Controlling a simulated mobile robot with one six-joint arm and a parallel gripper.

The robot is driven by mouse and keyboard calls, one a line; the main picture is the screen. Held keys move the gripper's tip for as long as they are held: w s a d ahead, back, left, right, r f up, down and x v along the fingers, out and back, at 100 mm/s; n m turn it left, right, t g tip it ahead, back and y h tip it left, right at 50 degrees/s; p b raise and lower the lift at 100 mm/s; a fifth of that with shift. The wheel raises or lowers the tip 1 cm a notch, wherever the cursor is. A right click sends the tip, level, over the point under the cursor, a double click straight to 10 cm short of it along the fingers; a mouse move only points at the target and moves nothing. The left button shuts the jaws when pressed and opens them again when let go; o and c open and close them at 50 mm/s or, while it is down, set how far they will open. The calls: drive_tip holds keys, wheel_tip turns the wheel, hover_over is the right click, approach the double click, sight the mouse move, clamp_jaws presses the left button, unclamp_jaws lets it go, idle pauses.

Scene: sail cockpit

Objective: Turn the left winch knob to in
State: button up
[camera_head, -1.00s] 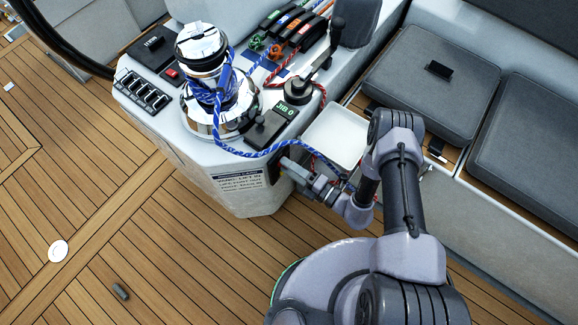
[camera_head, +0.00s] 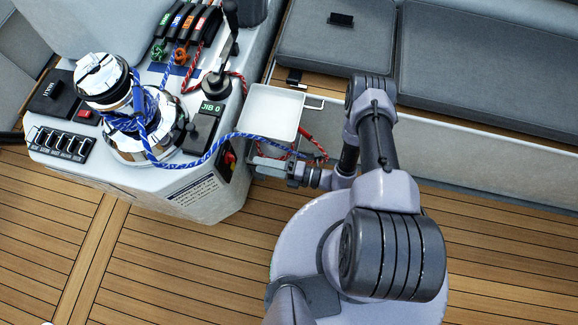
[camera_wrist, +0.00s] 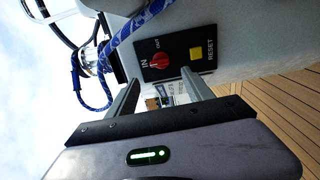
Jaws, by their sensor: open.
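A red knob (camera_wrist: 159,62) sits on a black panel on the side of the console in the wrist view, with the words IN and OUT beside it. A yellow RESET button (camera_wrist: 196,53) is on the same panel. The knob also shows small in the head view (camera_head: 229,157). I cannot tell for certain which mark it points at. My gripper (camera_wrist: 160,88) is open and empty, its two fingers pointing toward the panel, apart from the knob. In the head view my gripper (camera_head: 256,166) is just right of the panel.
A chrome winch (camera_head: 125,105) wrapped in blue rope stands on the console (camera_head: 207,197). The blue rope runs past above my gripper. A white tray (camera_head: 272,112) is close behind my gripper. Grey seat cushions (camera_head: 490,75) are behind; the teak floor in front is clear.

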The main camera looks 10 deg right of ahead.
drive_tip(key=p+v, duration=0.1)
drive_tip(key=v, duration=0.7)
drive_tip(key=shift+d, duration=0.3)
drive_tip(key=shift+s, duration=0.1)
drive_tip(key=w+d+r+n+g+h, duration=0.1)
drive_tip(key=w+r+n+g+h, duration=0.3)
drive_tip(key=r+n, duration=0.6)
drive_tip(key=w+d+r+n+g, duration=0.2)
drive_tip(key=r+n+g, duration=0.4)
drive_tip(key=r, duration=0.6)
drive_tip(key=s+r+n+t+h, duration=0.4)
drive_tip(key=s+r+n+h, duration=0.1)
drive_tip(key=r+n, duration=0.5)
drive_tip(key=s+r+n+t+h, duration=0.4)
drive_tip(key=r+n, duration=0.6)
drive_tip(key=r, duration=0.4)
drive_tip(key=shift+s+d+t+h, duration=0.4)
drive_tip(key=shift+s+h, duration=0.4)
drive_tip(key=shift+s, duration=0.4)
drive_tip(key=shift+r, duration=0.1)
